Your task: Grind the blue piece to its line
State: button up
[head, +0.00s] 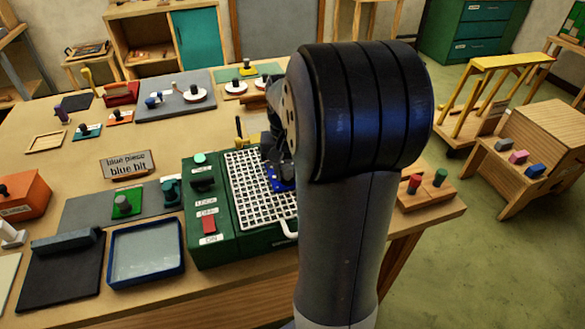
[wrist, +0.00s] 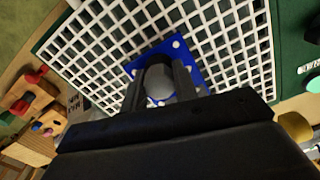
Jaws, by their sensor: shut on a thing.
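The blue piece (wrist: 191,56) lies over the white grid (wrist: 95,48) in the wrist view, with pale dots at its corners. My gripper (wrist: 161,72) is shut on it, with a round grey part showing between the fingers. In the head view the blue piece (head: 283,182) is partly hidden by my arm, over the right part of the grid. The green grinder (head: 228,250) carries the grid, a red switch (head: 209,225) and labels on its left side. The piece's line and its contact with the grid cannot be made out.
A sign (head: 126,164) reading "blue piece blue bit" stands behind a grey mat with a green block (head: 127,203). A blue-rimmed tray (head: 182,262) and a black pad (head: 60,285) lie left of the grinder. Red and green pegs (head: 440,177) stand at the right table edge.

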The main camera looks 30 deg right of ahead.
aim_at(275, 183)
jog(key=shift+w+a, duration=0.1)
jog(key=shift+a, duration=0.25)
jog(key=shift+w+a, duration=0.25)
jog(key=shift+a, duration=0.3)
jog(key=shift+w+a, duration=0.2)
jog(key=shift+a, duration=0.35)
jog(key=shift+d, duration=0.1)
jog(key=shift+s+d, duration=0.25)
jog(key=shift+d, duration=0.4)
jog(key=shift+s+d, duration=0.25)
jog(key=shift+d, duration=0.35)
jog(key=shift+d+p, duration=0.1)
jog(key=shift+p, duration=0.2)
jog(key=shift+s+d, duration=0.25)
jog(key=shift+d, duration=1)
jog(key=shift+a, duration=0.1)
